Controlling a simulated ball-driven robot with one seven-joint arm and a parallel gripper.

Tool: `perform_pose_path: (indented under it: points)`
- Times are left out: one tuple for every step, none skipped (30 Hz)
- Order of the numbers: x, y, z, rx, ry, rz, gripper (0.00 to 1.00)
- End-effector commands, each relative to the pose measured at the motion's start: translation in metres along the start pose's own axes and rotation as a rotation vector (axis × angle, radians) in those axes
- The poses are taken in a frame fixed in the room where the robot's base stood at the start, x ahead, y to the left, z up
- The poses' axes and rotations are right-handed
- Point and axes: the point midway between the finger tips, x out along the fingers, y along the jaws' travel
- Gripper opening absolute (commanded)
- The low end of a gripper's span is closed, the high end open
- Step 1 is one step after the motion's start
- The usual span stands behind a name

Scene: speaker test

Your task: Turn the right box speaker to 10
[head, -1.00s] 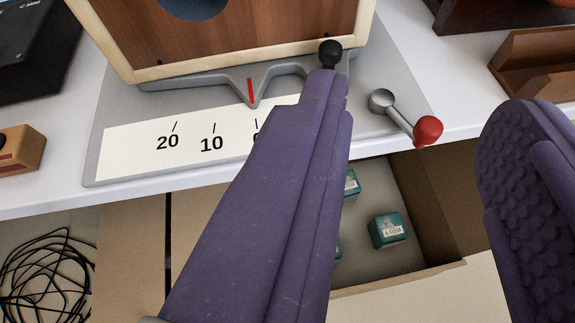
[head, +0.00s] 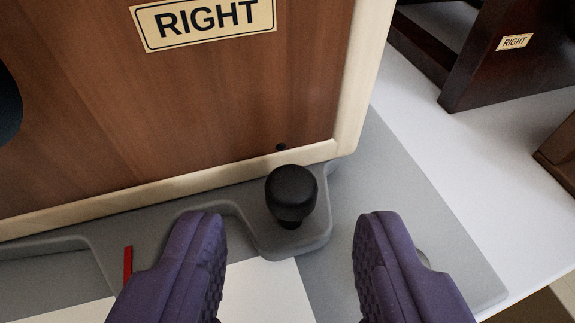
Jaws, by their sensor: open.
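The right box speaker (head: 200,100) has a brown wood front with cream edging and a label reading RIGHT. It stands on a grey turning plate (head: 300,236) over a grey base (head: 410,190). A black knob (head: 291,194) stands upright on the plate near the speaker's front right corner. The scale numbers are not visible now.
A dark wooden stand (head: 500,60) with a RIGHT label is at the back right. A brown wooden piece (head: 562,155) is at the right edge. The white table (head: 455,140) is clear between them and the base.

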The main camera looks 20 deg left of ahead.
Motion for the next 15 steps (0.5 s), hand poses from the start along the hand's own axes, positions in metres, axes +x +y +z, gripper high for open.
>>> perform_pose_path:
  points:
    - [0.008, 0.0, 0.002, -0.001, 0.0, -0.001, 0.45]
    - [0.011, 0.0, 0.002, -0.001, 0.001, -0.001, 0.45]
    - [0.015, 0.0, 0.001, -0.001, 0.001, 0.0, 0.45]
    - [0.017, 0.0, 0.001, -0.001, 0.001, 0.0, 0.45]
    - [0.018, 0.0, 0.001, 0.0, 0.0, 0.001, 0.45]
    - [0.02, 0.0, 0.001, 0.0, 0.0, 0.001, 0.45]
    - [0.02, 0.0, 0.0, 0.001, 0.0, 0.001, 0.45]
    - [0.021, 0.0, 0.0, 0.001, 0.0, 0.001, 0.45]
    - [0.021, 0.0, 0.0, 0.001, 0.0, 0.001, 0.45]
    - [0.021, 0.0, 0.0, 0.001, 0.0, 0.001, 0.45]
    - [0.021, 0.0, -0.001, 0.001, 0.0, 0.001, 0.45]
    - [0.021, 0.0, -0.001, 0.001, 0.0, 0.001, 0.45]
    - [0.021, 0.0, -0.001, 0.001, 0.0, 0.001, 0.45]
    - [0.02, 0.0, -0.001, 0.001, 0.0, 0.001, 0.4]
    - [0.02, 0.0, -0.001, 0.001, 0.0, 0.001, 0.31]
